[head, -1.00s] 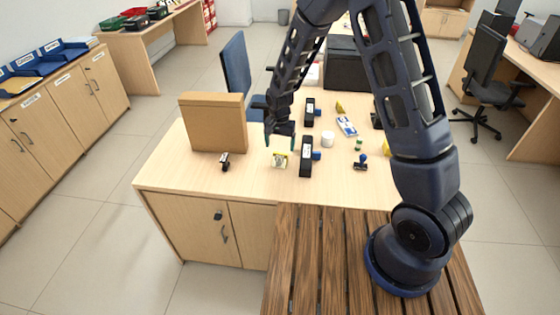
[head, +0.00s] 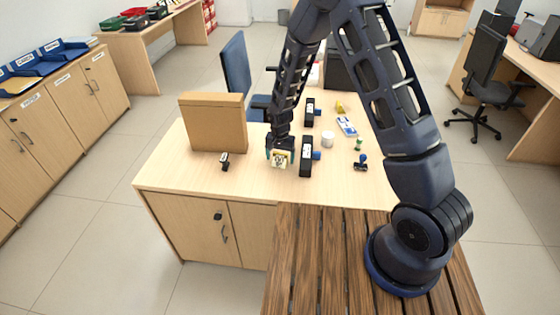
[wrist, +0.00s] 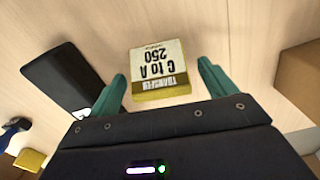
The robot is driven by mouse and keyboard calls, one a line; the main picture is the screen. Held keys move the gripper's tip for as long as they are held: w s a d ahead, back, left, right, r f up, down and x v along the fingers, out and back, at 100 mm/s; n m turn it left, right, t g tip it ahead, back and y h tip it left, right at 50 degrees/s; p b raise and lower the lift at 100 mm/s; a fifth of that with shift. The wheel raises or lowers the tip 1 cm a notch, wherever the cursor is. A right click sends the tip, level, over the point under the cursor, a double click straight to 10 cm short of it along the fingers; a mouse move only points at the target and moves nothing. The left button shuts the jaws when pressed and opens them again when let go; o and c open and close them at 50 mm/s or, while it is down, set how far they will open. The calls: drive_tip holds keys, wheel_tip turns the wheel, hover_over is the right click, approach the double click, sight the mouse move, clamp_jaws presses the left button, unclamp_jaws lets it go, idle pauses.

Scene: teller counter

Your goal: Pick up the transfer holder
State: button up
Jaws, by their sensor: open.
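The transfer holder (head: 281,160) is a small yellow block with a pale label on the wooden counter, left of a black upright-looking item. My gripper (head: 280,154) is low over the counter at the holder. In the wrist view my gripper (wrist: 162,76) is open, with one green finger on each side of the holder's near end. A gap shows on both sides, and the holder's far part reaches beyond the fingertips.
A black labelled item (head: 306,157) stands close on the right; it lies left in the wrist view (wrist: 62,76). A cardboard box (head: 212,122) is at left, with a small black object (head: 224,160) before it. A white cup (head: 328,139) and blue stamp (head: 361,162) are farther right.

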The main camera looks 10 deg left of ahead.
drive_tip(key=c, duration=1.1)
drive_tip(key=shift+r, duration=0.1)
